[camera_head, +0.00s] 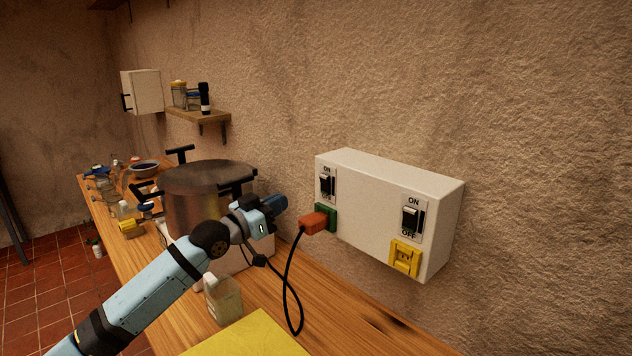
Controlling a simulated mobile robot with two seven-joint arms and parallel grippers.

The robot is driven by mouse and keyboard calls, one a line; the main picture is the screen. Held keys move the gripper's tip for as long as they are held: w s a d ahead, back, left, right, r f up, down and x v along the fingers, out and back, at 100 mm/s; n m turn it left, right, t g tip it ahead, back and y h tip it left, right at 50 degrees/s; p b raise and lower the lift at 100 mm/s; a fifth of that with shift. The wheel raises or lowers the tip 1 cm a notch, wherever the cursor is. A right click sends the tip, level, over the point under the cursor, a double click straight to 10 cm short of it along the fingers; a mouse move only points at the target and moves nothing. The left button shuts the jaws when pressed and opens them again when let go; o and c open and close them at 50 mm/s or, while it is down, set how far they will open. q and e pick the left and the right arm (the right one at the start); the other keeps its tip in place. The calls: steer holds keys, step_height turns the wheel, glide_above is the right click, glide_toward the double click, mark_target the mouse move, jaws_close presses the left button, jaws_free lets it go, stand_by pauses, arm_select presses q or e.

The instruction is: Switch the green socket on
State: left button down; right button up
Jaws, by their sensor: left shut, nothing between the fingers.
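The green socket (331,217) is on the lower left of a white box (378,208) on the wall. An orange plug (312,223) with a black cable sits in it. Its switch (326,186), marked ON at the top, is above it; I cannot tell which way the rocker is set. My left gripper (282,203) is shut and empty. It shows to the left of the green socket and its switch, apart from the box, pointing toward it. My right gripper is not in view.
A second switch (411,218) and a yellow socket (404,258) are on the box's right. A large metal pot (190,200) stands behind my left arm. A pale jug (223,298) and a yellow board (250,338) are on the wooden counter (345,325). The cable (287,290) loops below the plug.

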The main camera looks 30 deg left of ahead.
mark_target(323, 179)
arm_select(q)
steer(key=p+x, duration=0.2)
steer(key=x, duration=0.8)
steer(key=shift+w+d+r, duration=0.1)
steer(key=shift+w+d+p, duration=0.2)
steer(key=shift+w+p, duration=0.2)
steer(key=shift+w, duration=0.3)
